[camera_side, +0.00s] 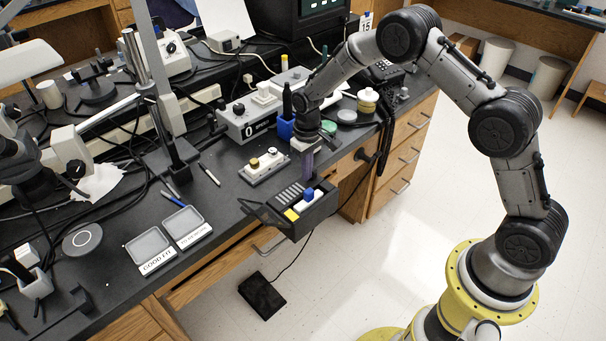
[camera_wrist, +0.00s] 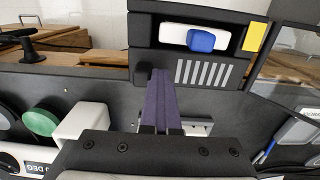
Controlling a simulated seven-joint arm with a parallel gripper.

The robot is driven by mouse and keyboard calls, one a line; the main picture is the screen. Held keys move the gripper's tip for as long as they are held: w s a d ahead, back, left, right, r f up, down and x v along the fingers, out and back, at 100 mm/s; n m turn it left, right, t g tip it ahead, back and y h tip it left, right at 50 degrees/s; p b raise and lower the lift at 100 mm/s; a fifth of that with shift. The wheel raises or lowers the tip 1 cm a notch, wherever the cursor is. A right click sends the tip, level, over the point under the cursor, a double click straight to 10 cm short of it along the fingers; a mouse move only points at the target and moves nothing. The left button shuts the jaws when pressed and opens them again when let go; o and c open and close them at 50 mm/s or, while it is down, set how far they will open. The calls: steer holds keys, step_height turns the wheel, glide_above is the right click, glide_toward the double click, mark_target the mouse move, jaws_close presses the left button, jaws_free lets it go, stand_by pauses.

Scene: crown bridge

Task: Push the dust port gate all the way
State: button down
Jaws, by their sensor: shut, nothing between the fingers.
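A dark box (camera_side: 290,215) sits at the bench's front edge; it also fills the top of the wrist view (camera_wrist: 145,32). Its face has a pale slot with a blue block (camera_side: 309,195) in it, which I take for the dust port gate. In the wrist view the blue block (camera_wrist: 201,40) is right of the slot's middle, with white (camera_wrist: 174,34) showing on its left. My gripper (camera_side: 307,177) has purple fingers and is shut and empty. In the wrist view its fingertips (camera_wrist: 160,72) lie below and left of the blue block, apart from it in the picture.
The box has a yellow patch (camera_wrist: 255,37), vent slots (camera_wrist: 203,73) and a clear dark-framed flap (camera_side: 266,213). A white block with two knobs (camera_side: 263,167), a blue cup (camera_side: 286,128) and two labelled trays (camera_side: 150,245) stand nearby. A black pedal (camera_side: 262,295) lies on the floor.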

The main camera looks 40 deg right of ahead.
steer(key=shift+a, duration=0.7)
step_height(320, 180, up, 7)
stand_by(0.8)
